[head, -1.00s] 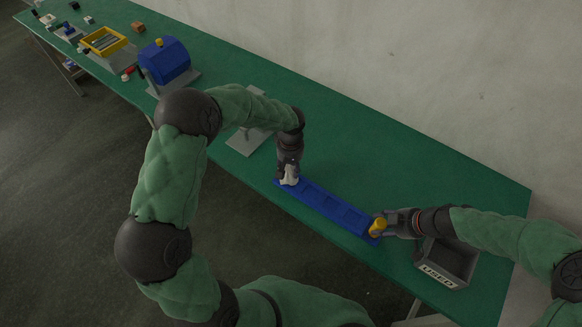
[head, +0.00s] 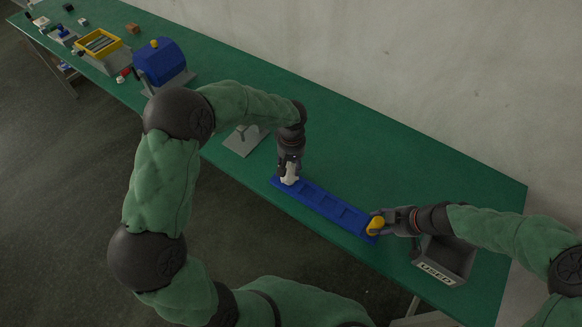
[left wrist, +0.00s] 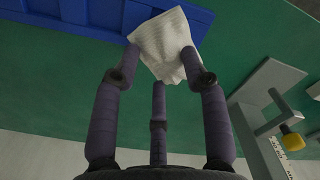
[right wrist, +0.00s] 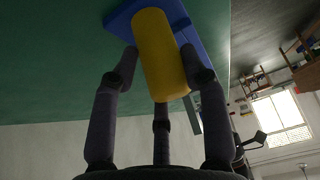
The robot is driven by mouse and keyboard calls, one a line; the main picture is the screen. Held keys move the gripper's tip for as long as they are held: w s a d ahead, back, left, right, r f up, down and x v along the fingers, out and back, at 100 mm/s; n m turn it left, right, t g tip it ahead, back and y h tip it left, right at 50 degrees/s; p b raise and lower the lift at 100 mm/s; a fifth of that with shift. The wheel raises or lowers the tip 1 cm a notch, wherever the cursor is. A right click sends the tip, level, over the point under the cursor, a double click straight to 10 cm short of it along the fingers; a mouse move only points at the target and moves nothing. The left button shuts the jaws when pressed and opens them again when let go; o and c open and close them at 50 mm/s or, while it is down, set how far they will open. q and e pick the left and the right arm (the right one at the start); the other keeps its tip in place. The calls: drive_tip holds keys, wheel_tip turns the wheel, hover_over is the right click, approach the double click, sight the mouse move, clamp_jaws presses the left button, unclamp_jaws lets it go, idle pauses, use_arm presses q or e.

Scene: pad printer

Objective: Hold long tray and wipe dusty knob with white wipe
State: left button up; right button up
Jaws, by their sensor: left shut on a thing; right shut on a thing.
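The long blue tray (head: 325,205) lies on the green table near its front edge, running from upper left to lower right. My left gripper (head: 289,178) is shut on the white wipe (left wrist: 160,42), which is bunched between its fingers over the tray's left end. Whatever lies under the wipe is hidden. My right gripper (head: 382,218) is shut on a yellow cylindrical grip (right wrist: 158,55) at the tray's right end. I cannot make out dust on any knob.
A grey open box marked USED (head: 437,270) stands by my right gripper. A grey stand (head: 243,140) is behind my left arm; a yellow knob (left wrist: 292,141) shows there. A blue drum with a yellow knob (head: 163,62) and a yellow bin (head: 98,43) are further left.

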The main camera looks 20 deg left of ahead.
use_arm(q)
drive_tip(key=shift+r, duration=0.85)
use_arm(e)
drive_tip(key=shift+s+f, duration=0.15)
use_arm(q)
drive_tip(key=w+a, duration=0.2)
drive_tip(key=a, duration=0.4)
drive_tip(key=shift+a, duration=0.35)
drive_tip(key=shift+w, duration=0.1)
use_arm(e)
drive_tip(key=o, duration=1.4)
drive_tip(key=shift+c, duration=0.2)
drive_tip(key=shift+r, duration=0.2)
